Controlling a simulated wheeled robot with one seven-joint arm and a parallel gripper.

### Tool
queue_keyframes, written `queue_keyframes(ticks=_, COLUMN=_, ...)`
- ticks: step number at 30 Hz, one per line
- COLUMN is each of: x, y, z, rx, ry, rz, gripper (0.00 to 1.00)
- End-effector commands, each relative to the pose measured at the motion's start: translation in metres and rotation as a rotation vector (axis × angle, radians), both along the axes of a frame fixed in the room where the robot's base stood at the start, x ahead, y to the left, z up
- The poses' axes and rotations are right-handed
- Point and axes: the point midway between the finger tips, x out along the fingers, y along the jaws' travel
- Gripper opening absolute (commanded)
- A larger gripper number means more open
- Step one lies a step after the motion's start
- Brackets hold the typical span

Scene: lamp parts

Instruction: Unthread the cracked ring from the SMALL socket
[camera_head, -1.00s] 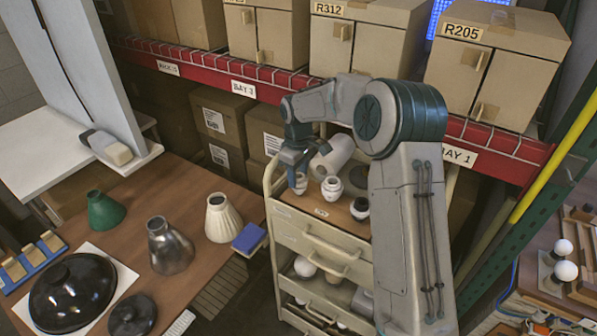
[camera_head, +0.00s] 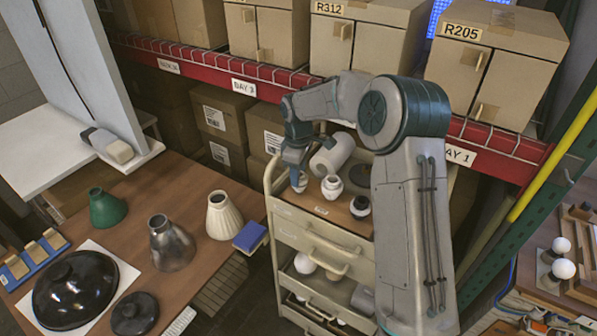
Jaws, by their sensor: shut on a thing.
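Three small sockets stand in a row on the wooden top of a cream drawer cart. The leftmost is a white socket (camera_head: 300,184), partly hidden under my gripper. The middle one is a white socket (camera_head: 332,188) with an open top. I take the grip to be on that socket's ring. The ring, its crack and the fingertips are too small to make out, and I cannot tell whether the ring still sits on the socket.
A pale cylinder (camera_head: 333,154) lies behind the sockets on the cart (camera_head: 318,231). Its open drawers hold round parts. The brown table at left bears lampshades (camera_head: 222,216), a black dome (camera_head: 75,290) and a blue block (camera_head: 250,237). A red shelf beam (camera_head: 290,90) runs behind the cart.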

Motion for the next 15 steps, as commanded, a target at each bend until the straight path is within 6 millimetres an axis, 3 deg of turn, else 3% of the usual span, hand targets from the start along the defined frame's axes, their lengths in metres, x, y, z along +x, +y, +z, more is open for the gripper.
queue_keyframes(ticks=15, x=0.0002, y=0.0002, z=0.0117, rx=0.001, ry=-0.001, rz=-0.001, gripper=0.14)
